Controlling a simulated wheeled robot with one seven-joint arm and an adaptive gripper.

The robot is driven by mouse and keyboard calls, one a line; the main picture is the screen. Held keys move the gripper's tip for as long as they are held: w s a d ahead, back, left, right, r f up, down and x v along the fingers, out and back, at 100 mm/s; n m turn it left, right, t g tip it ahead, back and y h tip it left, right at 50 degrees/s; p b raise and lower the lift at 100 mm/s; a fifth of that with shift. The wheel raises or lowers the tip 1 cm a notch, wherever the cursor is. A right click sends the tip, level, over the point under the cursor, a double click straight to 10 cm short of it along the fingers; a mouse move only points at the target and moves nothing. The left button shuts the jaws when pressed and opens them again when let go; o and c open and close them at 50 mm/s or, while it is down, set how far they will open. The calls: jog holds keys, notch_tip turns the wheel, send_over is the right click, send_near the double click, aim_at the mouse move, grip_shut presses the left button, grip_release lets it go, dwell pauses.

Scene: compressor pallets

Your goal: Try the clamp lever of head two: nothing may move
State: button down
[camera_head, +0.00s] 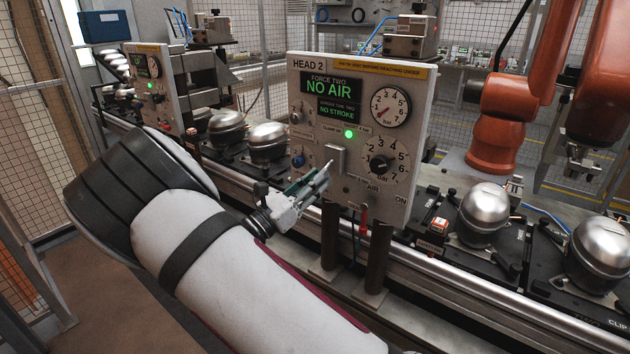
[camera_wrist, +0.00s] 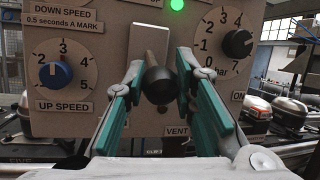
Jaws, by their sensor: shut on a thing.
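The HEAD 2 panel (camera_head: 299,84) stands in the middle of the head view, its screen (camera_head: 333,88) reading "NO AIR" and "NO STROKE". The clamp lever (camera_wrist: 157,84) has a dark rounded knob in front of a pale upright plate (camera_wrist: 149,42), which also shows in the head view (camera_head: 334,157). My gripper (camera_head: 326,172) is at the lower middle of the panel. In the wrist view my gripper (camera_wrist: 161,88) is shut on the lever's knob, one finger on each side. In the head view the knob is hidden by the fingers.
A green lamp (camera_head: 350,133) is lit above the lever. A pressure gauge (camera_head: 390,107) and a black dial (camera_head: 381,164) are to the right; a blue speed knob (camera_wrist: 55,74) is left. Metal compressors (camera_head: 483,214) sit along the line. An orange robot arm (camera_head: 498,108) stands behind.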

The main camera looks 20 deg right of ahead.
jog(key=shift+s+a+r+g+y+p, duration=0.1)
jog(key=shift+s+r+g+y+p, duration=0.05)
jog(key=shift+r+y+p, duration=0.35)
jog(key=shift+s+r+g+y+p, duration=0.1)
jog(key=shift+r+g+y+p, duration=0.05)
jog(key=shift+r+y+p, duration=0.3)
jog(key=shift+r+n+g+y+p, duration=0.45)
jog(key=shift+r+y+p, duration=0.35)
jog(key=shift+y, duration=0.35)
jog(key=shift+w+d+r+n+g+y+p, duration=0.15)
jog(key=shift+r+g+y, duration=0.25)
jog(key=shift+y, duration=0.3)
jog(key=shift+w+d+r+n+g+y+p, duration=0.1)
jog(key=shift+r+g+y, duration=0.3)
jog(key=shift+y, duration=0.3)
jog(key=shift+w+d+r+n+g+y+p, duration=0.15)
jog(key=shift+r+g+y, duration=0.25)
jog(key=shift+y, duration=0.3)
jog(key=c, duration=1.3)
grip_release()
jog(key=shift+a, duration=0.15)
jog(key=v, duration=1.2)
